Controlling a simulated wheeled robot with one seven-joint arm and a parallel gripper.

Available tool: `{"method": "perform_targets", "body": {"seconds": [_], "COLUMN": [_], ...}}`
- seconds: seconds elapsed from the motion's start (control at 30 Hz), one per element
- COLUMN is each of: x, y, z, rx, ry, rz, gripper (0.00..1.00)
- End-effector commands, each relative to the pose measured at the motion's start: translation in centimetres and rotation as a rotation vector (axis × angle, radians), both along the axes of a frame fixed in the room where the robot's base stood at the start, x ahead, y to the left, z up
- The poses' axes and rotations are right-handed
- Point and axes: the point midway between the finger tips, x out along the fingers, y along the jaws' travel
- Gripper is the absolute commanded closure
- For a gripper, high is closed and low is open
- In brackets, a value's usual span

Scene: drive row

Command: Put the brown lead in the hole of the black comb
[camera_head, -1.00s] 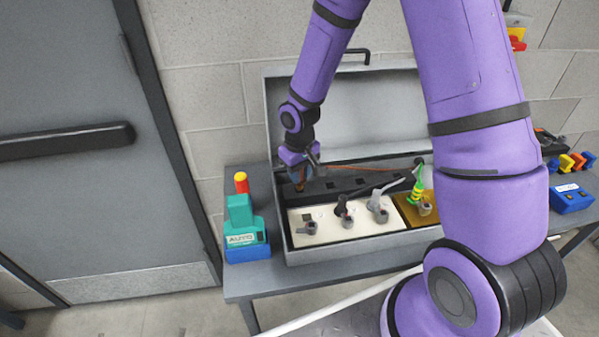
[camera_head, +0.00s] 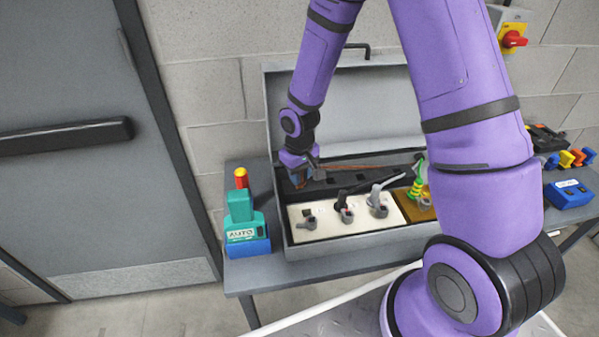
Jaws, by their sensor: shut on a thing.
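My gripper (camera_head: 300,179) is shut on the brown lead (camera_head: 362,167) at the left part of the open grey box. The lead runs right from my gripper as a thin, nearly straight line toward the back right of the box. The black comb (camera_head: 343,182) is a long dark strip with square holes, lying along the box behind the cream panel. My gripper is over or at the comb's left end. The lead's tip and the hole under it are hidden, so I cannot tell whether the tip is in a hole.
The cream panel (camera_head: 327,226) carries several grey sockets, with black and grey leads. A green-yellow lead (camera_head: 416,187) stands at the brown panel. A teal and blue AUTO device (camera_head: 243,232) is left of the box (camera_head: 358,244). A blue block (camera_head: 569,195) is at the right.

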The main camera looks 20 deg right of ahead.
Motion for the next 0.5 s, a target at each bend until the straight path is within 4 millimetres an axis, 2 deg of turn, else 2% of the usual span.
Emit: {"method": "perform_targets", "body": {"seconds": [0.5], "x": [0.01], "y": [0.0], "z": [-1.06], "rx": [0.0], "ry": [0.0], "rz": [0.0], "gripper": [1.0]}}
